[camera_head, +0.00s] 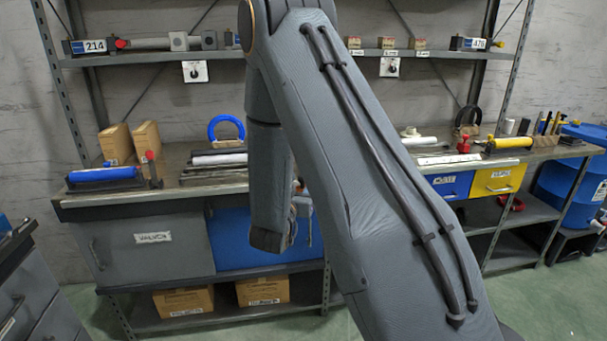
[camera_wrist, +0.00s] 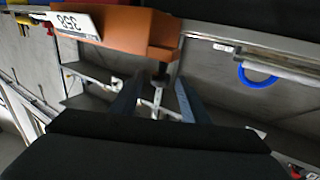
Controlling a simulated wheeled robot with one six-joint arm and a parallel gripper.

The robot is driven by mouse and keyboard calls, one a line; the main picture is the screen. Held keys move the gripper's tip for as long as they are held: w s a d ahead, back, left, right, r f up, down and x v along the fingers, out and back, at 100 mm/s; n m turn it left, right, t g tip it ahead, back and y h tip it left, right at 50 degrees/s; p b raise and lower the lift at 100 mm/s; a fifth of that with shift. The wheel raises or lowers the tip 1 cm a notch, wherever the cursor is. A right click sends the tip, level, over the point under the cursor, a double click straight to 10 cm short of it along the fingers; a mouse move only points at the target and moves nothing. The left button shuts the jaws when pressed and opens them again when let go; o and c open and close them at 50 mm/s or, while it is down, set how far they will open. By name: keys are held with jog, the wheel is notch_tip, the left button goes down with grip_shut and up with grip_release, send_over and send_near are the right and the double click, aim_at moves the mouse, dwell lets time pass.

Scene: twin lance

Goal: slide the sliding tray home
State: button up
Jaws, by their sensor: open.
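In the wrist view, an orange box-like piece (camera_wrist: 135,31) with a white label reading 358 upside down sits at the top centre. It may be the sliding tray, but I cannot tell how far out it stands. A small dark knob-like part (camera_wrist: 161,78) shows below its right end. My gripper (camera_wrist: 158,90) is open, its two blue-grey fingers on either side of a grey metal bracket just below that part. I see no hold on anything. In the head view my arm hides the middle of the bench, and my gripper's tips cannot be made out.
The bench (camera_head: 64,201) carries a blue roller (camera_head: 104,174), a blue ring (camera_head: 226,128) and a yellow cylinder (camera_head: 510,143). Below are a grey cabinet (camera_head: 150,255), a yellow drawer (camera_head: 497,178) and cardboard boxes (camera_head: 184,301). Green floor lies open at front right.

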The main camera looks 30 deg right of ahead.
jog(key=p+x, duration=0.1)
jog(key=x, duration=0.5)
grip_shut()
jog(key=shift+d, duration=0.1)
